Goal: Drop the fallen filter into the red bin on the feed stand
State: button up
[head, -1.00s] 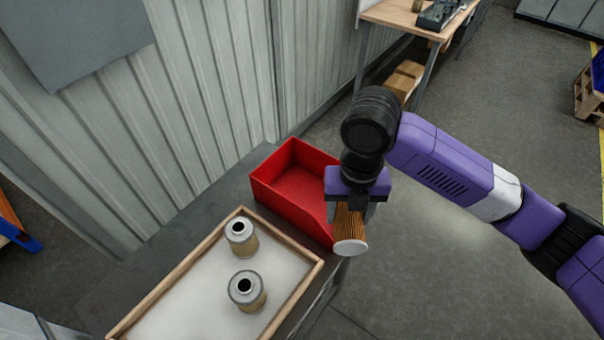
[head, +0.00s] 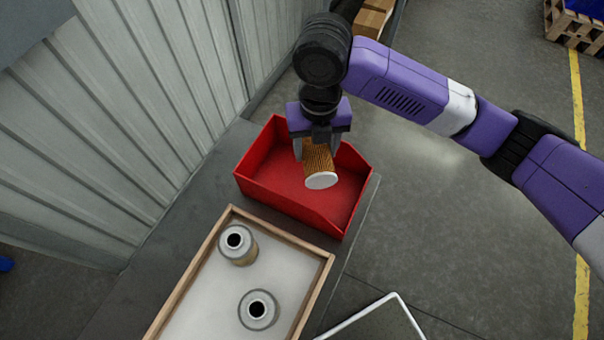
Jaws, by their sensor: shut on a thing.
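My gripper (head: 319,150) is shut on the filter (head: 318,158), a brown pleated cartridge with a white end cap. The filter hangs tilted, its white cap toward the camera. In the picture it lies over the inside of the red bin (head: 262,193). Its exact height above the bin floor is hard to tell. The red bin is open at the top and stands on the dark grey feed stand (head: 188,228). The part of the bin behind my gripper is hidden.
A wood-rimmed tray (head: 190,280) with a white floor stands in front of the bin. Two upright filters with dark centre holes, one farther (head: 238,245) and one nearer (head: 258,309), stand in it. A ribbed wall (head: 110,130) rises at the left. Open floor lies at the right.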

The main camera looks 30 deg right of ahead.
jog(key=shift+f+b, duration=0.8)
jog(key=shift+f, duration=0.8)
jog(key=o, duration=1.5)
jog(key=shift+o, duration=0.2)
jog(key=shift+r+b, duration=0.5)
jog(key=shift+r, duration=3.4)
